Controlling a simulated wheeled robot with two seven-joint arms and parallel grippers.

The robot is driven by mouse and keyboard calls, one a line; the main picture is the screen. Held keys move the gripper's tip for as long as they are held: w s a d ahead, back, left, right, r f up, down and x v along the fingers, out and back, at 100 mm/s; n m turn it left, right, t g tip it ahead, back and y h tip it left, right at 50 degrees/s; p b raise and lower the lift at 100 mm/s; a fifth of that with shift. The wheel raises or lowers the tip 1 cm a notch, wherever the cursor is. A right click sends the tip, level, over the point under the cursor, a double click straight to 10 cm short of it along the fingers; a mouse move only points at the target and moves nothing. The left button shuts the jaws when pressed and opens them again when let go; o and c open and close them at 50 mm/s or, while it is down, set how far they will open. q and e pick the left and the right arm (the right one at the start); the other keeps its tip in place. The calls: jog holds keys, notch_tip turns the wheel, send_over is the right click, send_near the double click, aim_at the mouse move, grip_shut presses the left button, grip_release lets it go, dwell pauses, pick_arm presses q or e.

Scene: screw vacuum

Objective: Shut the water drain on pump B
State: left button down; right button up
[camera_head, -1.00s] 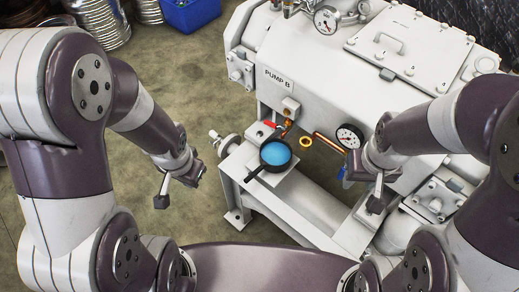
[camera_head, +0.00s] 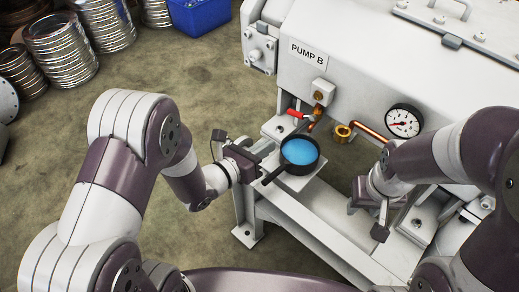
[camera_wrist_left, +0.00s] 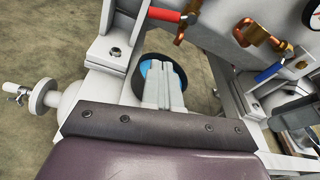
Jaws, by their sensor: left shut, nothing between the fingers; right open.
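Pump B, a white machine with a "PUMP B" label (camera_head: 308,52), stands right of centre. Its drain valve with a red lever (camera_head: 298,113) sits on a copper pipe below the label; the lever shows at the top of the left wrist view (camera_wrist_left: 165,14). Below the valve is a dark pan of blue water (camera_head: 300,151), partly hidden behind my fingers in the wrist view. My left gripper (camera_head: 268,150) is shut and empty, beside the pan and below the lever; its closed fingers show in the wrist view (camera_wrist_left: 158,72). My right gripper (camera_head: 353,204) is open, right of the pan, seen small.
A brass fitting (camera_head: 342,132) on a copper pipe and a gauge (camera_head: 403,121) are right of the valve. A blue lever (camera_wrist_left: 270,72) is right in the wrist view. A white frame (camera_head: 300,215) lies below. Metal coils (camera_head: 62,50) and a blue crate (camera_head: 197,15) stand behind.

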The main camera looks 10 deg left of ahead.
aim_at(300, 115)
pick_arm(q)
jog(key=x, duration=0.2)
jog(key=r+b+x, duration=0.1)
jog(key=x, duration=0.1)
jog(key=b+x, duration=0.1)
jog(key=x, duration=0.2)
jog(key=shift+w+r, duration=0.3)
jog(key=shift+w, duration=0.1)
jog(key=shift+w+d+r, duration=0.2)
jog(key=shift+w+r, duration=0.25)
jog(key=shift+w, duration=0.05)
